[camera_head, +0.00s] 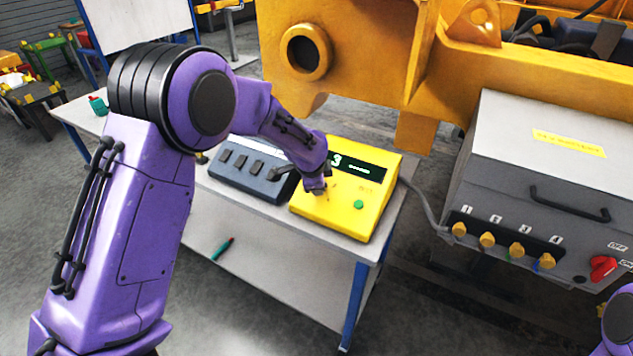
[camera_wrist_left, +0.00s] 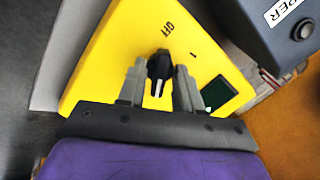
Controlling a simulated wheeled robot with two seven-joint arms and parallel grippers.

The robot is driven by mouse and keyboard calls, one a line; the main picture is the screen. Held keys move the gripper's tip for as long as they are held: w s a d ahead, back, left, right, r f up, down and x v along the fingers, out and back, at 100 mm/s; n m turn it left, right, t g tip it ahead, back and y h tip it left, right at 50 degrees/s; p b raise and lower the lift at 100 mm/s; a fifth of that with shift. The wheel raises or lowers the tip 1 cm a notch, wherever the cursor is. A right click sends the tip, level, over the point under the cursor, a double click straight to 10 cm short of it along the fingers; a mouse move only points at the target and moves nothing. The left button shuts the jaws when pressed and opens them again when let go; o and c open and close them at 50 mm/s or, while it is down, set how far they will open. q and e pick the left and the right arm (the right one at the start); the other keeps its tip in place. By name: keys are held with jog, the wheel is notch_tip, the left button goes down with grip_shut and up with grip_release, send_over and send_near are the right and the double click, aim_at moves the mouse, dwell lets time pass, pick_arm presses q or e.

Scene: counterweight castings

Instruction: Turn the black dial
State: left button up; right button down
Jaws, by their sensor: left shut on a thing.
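The yellow control box (camera_head: 338,215) sits on the table and has a dark display showing a 3 and a green button (camera_head: 358,204). My left gripper (camera_head: 316,186) reaches down to the left part of the box's top face and hides the dial in the head view. In the left wrist view the black dial (camera_wrist_left: 159,66) stands between the two grey fingers of my left gripper (camera_wrist_left: 160,76), which is shut on it. The labels OFF and 1 are on the yellow face beside the dial. The dial's white mark faces my gripper's palm. My right gripper is out of view.
A dark box with several switches (camera_head: 240,172) stands left of the yellow box on the white table (camera_head: 285,268). A grey cabinet (camera_head: 540,150) with yellow knobs and a red switch (camera_head: 603,268) stands to the right. A yellow machine frame (camera_head: 370,60) rises behind the table.

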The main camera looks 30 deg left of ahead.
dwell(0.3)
pick_arm(q)
jog(key=o, duration=0.7)
jog(key=b+v, duration=0.2)
jog(key=v, duration=0.8)
jog(key=shift+s+r, duration=0.1)
jog(key=shift+r, duration=0.1)
